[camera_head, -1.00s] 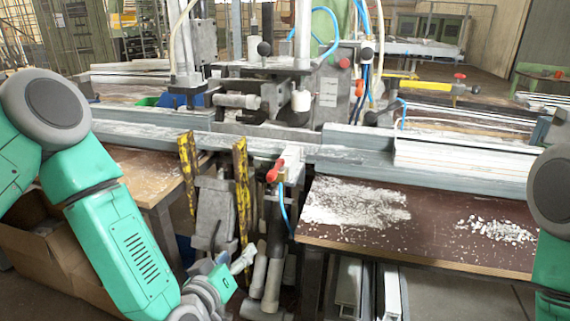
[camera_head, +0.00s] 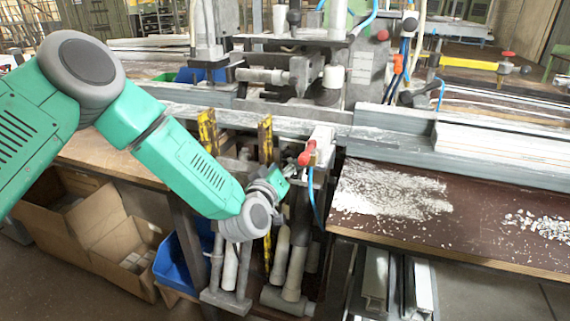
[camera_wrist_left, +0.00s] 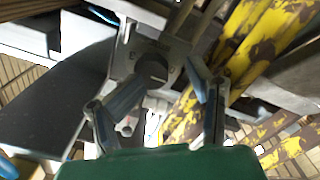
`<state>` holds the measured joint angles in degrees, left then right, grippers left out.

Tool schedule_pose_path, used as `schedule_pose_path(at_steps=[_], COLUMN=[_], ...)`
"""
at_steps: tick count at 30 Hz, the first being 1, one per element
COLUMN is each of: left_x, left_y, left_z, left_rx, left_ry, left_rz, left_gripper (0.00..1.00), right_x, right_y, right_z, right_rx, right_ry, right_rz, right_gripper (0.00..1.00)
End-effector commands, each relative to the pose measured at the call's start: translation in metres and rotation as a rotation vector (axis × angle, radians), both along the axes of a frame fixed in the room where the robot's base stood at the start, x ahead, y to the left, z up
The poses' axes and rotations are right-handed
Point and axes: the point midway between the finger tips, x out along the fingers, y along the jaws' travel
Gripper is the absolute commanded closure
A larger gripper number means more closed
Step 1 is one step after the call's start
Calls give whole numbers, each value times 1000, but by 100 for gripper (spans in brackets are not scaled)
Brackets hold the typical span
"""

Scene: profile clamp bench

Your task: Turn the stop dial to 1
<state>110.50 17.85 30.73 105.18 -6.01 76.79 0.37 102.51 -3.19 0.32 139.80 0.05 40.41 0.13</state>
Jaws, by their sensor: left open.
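My left gripper (camera_head: 287,171) is beside a red handle (camera_head: 307,153) at the front of the clamp bench, near two yellow posts. In the left wrist view its two fingers (camera_wrist_left: 166,82) are spread and nothing is held between them. In the head view my arm and gripper hide part of this area. My right gripper is out of view.
Worn yellow posts (camera_head: 265,142) stand close to the left gripper and fill the right of the wrist view. A blue hose (camera_head: 316,196) hangs by the red handle. A brown table (camera_head: 455,240) with white chips is at right. Cardboard boxes (camera_head: 104,222) and a blue bin (camera_head: 168,262) are below left.

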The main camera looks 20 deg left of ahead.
Motion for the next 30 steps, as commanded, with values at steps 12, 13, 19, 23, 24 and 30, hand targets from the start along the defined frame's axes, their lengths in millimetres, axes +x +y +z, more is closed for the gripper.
schedule_pose_path(at_steps=[12, 13, 19, 23, 24, 30], left_x=[19, 19, 18, 19, 19, 19], left_y=[5, 5, 6, 6, 6, 5], left_z=[5, 5, 3, 3, 3, 3], left_rx=[7, 7, 6, 8, 8, 9], left_ry=[-12, -12, -9, -9, -8, -9], left_rz=[16, 16, 17, 19, 20, 19], left_gripper=[47, 47, 89, 94, 96, 96], right_x=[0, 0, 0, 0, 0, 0], right_y=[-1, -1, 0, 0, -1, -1], right_z=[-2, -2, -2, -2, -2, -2], right_rx=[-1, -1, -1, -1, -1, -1], right_ry=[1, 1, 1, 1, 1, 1], right_rz=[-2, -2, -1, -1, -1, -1], right_gripper=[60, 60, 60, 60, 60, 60])
